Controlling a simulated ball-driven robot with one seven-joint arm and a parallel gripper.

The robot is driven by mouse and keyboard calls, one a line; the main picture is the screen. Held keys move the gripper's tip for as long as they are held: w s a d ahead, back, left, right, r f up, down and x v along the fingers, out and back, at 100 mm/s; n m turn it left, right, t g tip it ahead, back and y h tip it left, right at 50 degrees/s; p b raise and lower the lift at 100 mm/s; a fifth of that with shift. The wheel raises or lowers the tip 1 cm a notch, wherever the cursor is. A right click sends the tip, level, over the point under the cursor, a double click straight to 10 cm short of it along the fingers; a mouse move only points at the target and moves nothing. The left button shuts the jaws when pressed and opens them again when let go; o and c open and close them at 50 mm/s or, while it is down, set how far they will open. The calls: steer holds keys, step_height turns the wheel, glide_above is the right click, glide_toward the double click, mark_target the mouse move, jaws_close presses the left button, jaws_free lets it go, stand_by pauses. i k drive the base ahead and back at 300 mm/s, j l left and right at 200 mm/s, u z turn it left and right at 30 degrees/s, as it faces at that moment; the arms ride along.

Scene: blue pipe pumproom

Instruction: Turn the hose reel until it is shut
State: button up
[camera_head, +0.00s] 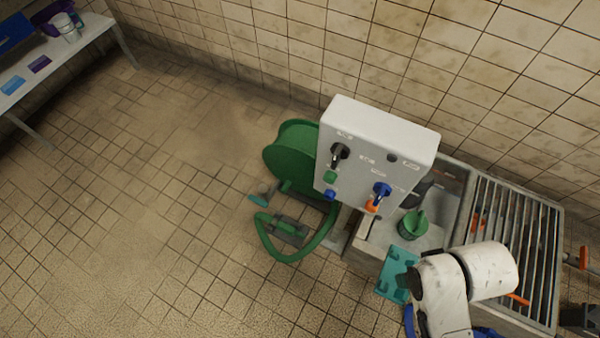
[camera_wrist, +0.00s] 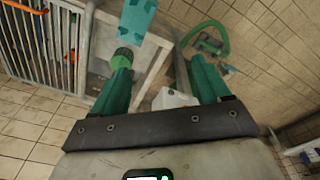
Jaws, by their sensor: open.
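The hose reel (camera_head: 291,152) is a green drum standing on the floor at the left side of a white control box (camera_head: 375,150), which hides part of it. A green hose (camera_head: 284,257) loops from it onto the floor. The hose loop also shows at the upper right of the wrist view (camera_wrist: 222,30). My gripper (camera_wrist: 162,72) is open and empty, with its two green fingers apart. Part of the white box shows between and below the fingertips. In the head view my white arm is at the lower right, and the gripper cannot be made out there.
The box carries a black knob (camera_head: 339,152) and a blue knob (camera_head: 381,190). A green container (camera_head: 412,225) and a teal piece (camera_head: 397,274) lie close to my arm. A metal grate (camera_head: 515,250) stands at right. Floor at left is clear, with a bench (camera_head: 70,58) beyond.

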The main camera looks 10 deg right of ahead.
mark_target(291, 158)
steer(key=i+j, duration=0.2)
steer(key=j, duration=0.15)
steer(key=i+j, duration=0.15)
steer(key=j, duration=0.2)
steer(key=i+j, duration=0.2)
steer(key=j, duration=0.15)
steer(key=i+j+z, duration=0.1)
steer(key=j, duration=0.25)
steer(key=i+j, duration=0.2)
steer(key=j, duration=0.2)
steer(key=i+j, duration=0.2)
steer(key=j, duration=0.15)
